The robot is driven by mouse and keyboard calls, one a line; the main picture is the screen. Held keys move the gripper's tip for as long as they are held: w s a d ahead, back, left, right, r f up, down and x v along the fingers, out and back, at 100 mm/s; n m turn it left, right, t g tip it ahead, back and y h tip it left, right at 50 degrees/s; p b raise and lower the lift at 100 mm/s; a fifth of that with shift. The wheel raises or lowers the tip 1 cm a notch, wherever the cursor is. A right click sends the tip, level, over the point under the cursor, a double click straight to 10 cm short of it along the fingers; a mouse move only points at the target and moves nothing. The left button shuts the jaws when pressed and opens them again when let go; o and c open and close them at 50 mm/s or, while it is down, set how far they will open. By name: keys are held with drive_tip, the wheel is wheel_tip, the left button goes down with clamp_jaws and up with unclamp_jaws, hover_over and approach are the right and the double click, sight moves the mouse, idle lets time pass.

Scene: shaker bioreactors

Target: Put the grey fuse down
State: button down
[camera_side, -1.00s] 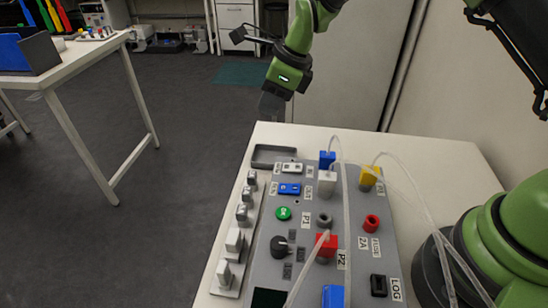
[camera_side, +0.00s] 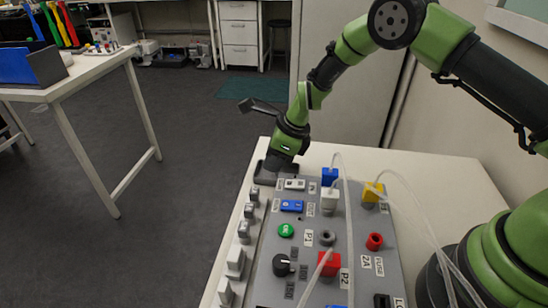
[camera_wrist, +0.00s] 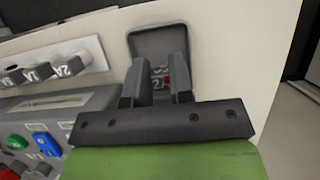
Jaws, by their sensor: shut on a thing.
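The fuse is over the small dark grey tray (camera_wrist: 158,37) in the wrist view. I cannot tell whether it touches the tray floor. In the side view my gripper (camera_side: 276,163) points down at the same tray (camera_side: 262,171) at the back left corner of the bench, and the fuse is hidden there.
A row of grey fuses stands in a rack (camera_side: 237,262) along the panel's left edge. The grey panel (camera_side: 318,218) carries a green button, blue and white switches and coloured connectors with clear tubes. Bare bench (camera_side: 420,180) lies right of the panel.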

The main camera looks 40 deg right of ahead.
drive_tip(key=shift+f, duration=0.15)
drive_tip(key=c, duration=1)
unclamp_jaws()
drive_tip(key=s+d+r+n+t, duration=0.1)
drive_tip(key=s+d+r+n, duration=0.15)
drive_tip(key=r, duration=0.75)
drive_tip(key=s+d+r+n, duration=0.15)
drive_tip(key=s+r, duration=0.25)
drive_tip(key=r, duration=0.5)
drive_tip(key=s+r+n+t, duration=0.1)
drive_tip(key=s+r+n, duration=0.2)
drive_tip(key=s+n, duration=0.3)
drive_tip(key=s+r+n+t, duration=0.1)
drive_tip(key=s+r+n, duration=0.2)
drive_tip(key=s+n, duration=0.3)
drive_tip(key=s+d+r+n+t+h, duration=0.1)
drive_tip(key=s+r+n, duration=0.2)
drive_tip(key=s+n, duration=0.4)
drive_tip(key=shift+s+r, duration=0.25)
drive_tip(key=shift+s, duration=1.05)
